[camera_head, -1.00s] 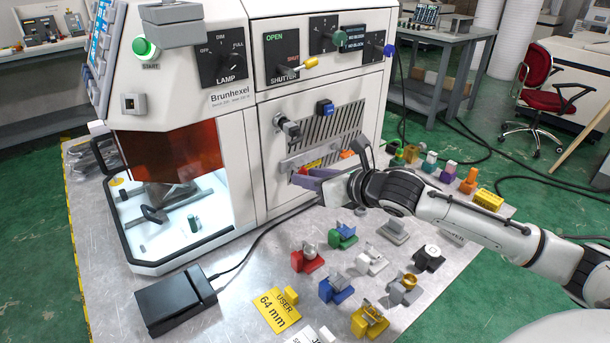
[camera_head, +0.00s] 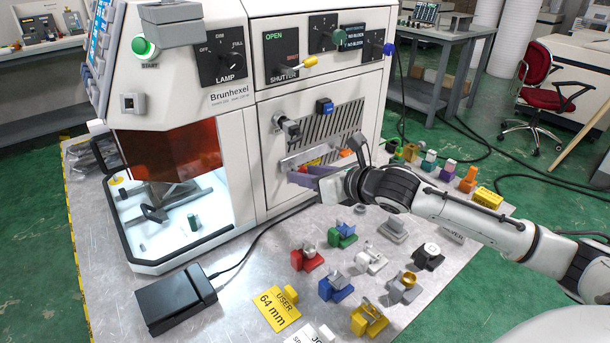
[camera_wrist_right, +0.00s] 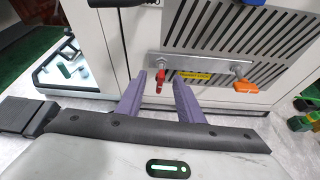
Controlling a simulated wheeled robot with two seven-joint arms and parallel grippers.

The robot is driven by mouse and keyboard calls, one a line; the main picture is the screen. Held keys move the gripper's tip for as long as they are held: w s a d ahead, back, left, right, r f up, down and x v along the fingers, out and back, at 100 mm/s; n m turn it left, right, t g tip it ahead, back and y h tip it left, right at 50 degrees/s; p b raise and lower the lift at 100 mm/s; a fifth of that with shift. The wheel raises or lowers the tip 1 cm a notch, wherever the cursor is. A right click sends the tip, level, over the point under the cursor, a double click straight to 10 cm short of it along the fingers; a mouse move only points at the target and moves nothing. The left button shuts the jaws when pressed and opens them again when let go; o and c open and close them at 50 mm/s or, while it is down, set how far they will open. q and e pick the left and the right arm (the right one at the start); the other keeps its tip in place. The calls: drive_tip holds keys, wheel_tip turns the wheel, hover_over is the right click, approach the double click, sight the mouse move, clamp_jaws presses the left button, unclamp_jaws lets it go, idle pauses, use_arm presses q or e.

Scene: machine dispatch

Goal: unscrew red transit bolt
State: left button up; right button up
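The red transit bolt (camera_wrist_right: 161,77) sticks out at the left end of a metal bar on the vented lower panel of the machine. In the head view only a little red (camera_head: 303,169) shows behind my fingers. My right gripper (camera_wrist_right: 160,82) has its two purple fingers apart, with the bolt seen between their tips. I cannot tell whether the fingers touch it. In the head view the right gripper (camera_head: 300,176) reaches in from the right, close to the panel. My left gripper is not in view.
A yellow label (camera_wrist_right: 193,76) and an orange bolt or handle (camera_wrist_right: 245,87) sit along the same bar. A blue knob (camera_head: 324,106) is above it. Several coloured fixtures, such as a red one (camera_head: 307,258), stand on the metal table below the arm.

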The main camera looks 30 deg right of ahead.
idle(0.3)
drive_tip(key=shift+s+d+p, duration=0.15)
drive_tip(key=shift+s+p, duration=0.25)
drive_tip(key=shift+s, duration=1.6)
drive_tip(key=shift+c, duration=0.3)
